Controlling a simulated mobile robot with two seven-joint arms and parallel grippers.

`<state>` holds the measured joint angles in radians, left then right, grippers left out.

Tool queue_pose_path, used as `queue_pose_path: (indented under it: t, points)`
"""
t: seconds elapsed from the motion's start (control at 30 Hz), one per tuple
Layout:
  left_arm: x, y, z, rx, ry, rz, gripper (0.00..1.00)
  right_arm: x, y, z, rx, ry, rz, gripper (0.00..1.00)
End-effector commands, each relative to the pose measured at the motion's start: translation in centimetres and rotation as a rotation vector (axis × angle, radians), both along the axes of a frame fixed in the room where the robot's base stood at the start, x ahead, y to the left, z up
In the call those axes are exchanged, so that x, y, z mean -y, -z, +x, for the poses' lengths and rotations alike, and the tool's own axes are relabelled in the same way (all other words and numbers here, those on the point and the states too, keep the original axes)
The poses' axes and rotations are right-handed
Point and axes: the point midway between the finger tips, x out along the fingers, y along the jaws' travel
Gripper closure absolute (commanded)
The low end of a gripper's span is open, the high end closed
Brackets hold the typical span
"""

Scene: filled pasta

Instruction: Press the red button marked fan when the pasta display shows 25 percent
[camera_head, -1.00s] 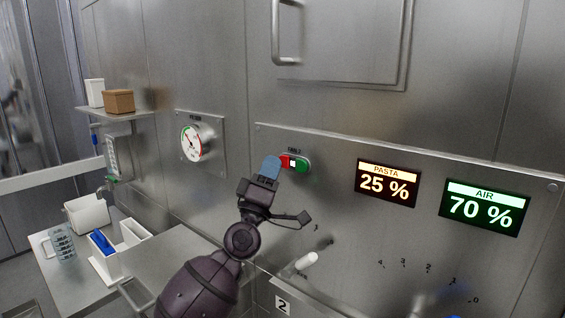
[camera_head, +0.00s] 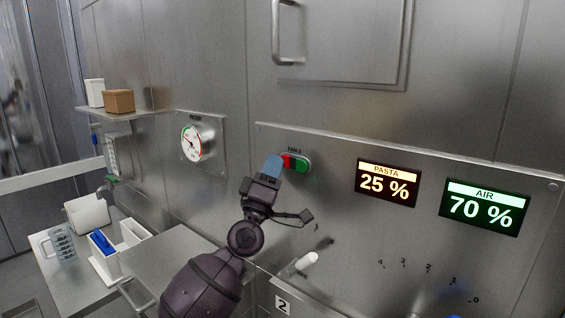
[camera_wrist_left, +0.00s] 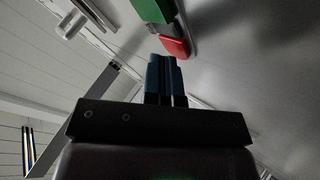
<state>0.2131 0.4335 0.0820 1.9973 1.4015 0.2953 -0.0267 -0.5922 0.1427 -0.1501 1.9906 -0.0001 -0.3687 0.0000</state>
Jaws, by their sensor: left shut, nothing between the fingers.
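The pasta display (camera_head: 387,184) on the wall panel reads 25 %. To its left, a button plate holds a red button (camera_head: 287,161) and a green button (camera_head: 302,165); the small label above is too small to read. The red button (camera_wrist_left: 174,46) and green button (camera_wrist_left: 152,9) also show in the left wrist view. My left gripper (camera_head: 272,166) is shut and empty, its blue fingertips at the left edge of the red button, partly covering it. In the left wrist view the fingertips (camera_wrist_left: 164,62) are right by the red button; I cannot tell whether they touch.
The air display (camera_head: 484,208) reads 70 %. A round gauge (camera_head: 192,143) is on the wall at left. A white-handled lever (camera_head: 306,261) sticks out below the buttons. A side table (camera_head: 165,262) with containers stands at lower left.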

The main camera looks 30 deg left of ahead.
Motion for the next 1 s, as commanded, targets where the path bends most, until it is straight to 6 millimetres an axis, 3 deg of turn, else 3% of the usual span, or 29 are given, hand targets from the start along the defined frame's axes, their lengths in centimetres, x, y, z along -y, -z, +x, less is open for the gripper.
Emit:
queue_pose_path:
  t: [0.47,1.0]
  points:
    - [0.0,-0.1,-0.6,0.000,-0.001,0.001,1.00,0.2,0.2,-1.0,-0.018,0.006,0.000,0.26]
    - [-0.1,0.0,-1.7,0.000,0.000,0.000,1.00,0.0,-0.7,-0.1,0.000,0.001,0.000,0.26]
